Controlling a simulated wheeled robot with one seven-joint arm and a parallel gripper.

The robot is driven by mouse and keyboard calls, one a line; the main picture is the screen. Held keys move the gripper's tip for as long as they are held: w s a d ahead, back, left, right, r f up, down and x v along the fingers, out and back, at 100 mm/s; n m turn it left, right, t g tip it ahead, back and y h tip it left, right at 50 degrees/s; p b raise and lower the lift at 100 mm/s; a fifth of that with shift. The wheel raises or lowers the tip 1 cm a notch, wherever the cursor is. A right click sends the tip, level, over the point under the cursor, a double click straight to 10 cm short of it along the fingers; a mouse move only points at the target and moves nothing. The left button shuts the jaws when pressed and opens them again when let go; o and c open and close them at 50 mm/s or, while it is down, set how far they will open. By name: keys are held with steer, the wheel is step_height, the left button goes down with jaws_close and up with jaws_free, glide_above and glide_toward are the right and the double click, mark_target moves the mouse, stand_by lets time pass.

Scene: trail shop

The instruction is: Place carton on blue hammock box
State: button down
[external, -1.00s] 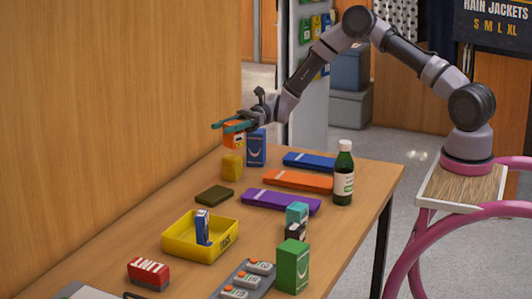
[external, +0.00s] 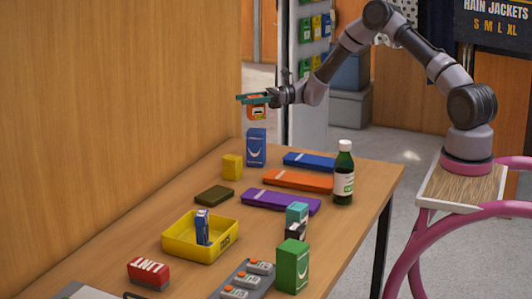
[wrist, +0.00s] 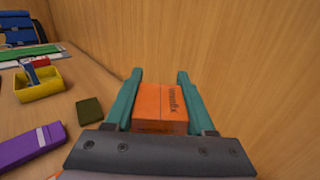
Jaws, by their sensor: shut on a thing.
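The carton (external: 257,108) is a small orange box with dark print. My gripper (external: 252,99) is shut on it and holds it in the air. In the wrist view the carton (wrist: 160,103) sits between the two teal fingers. The blue hammock box (external: 256,148) stands upright at the far end of the table, blue with a white hammock mark. In the external view the carton appears just above its top, with a small gap between them. How well they line up in depth I cannot tell. The blue box does not show in the wrist view.
A yellow block (external: 232,167) stands left of the blue box. Flat blue (external: 310,161), orange (external: 297,180) and purple (external: 281,201) packs lie to the right, with a dark bottle (external: 344,180) beside them. A yellow tray (external: 180,244) is nearer. A wooden wall runs along the left.

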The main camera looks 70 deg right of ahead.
mark_target(249, 111)
steer(key=shift+f, duration=2.05)
steer(key=shift+c, duration=1.2)
jaws_free()
steer(key=shift+f, duration=0.15)
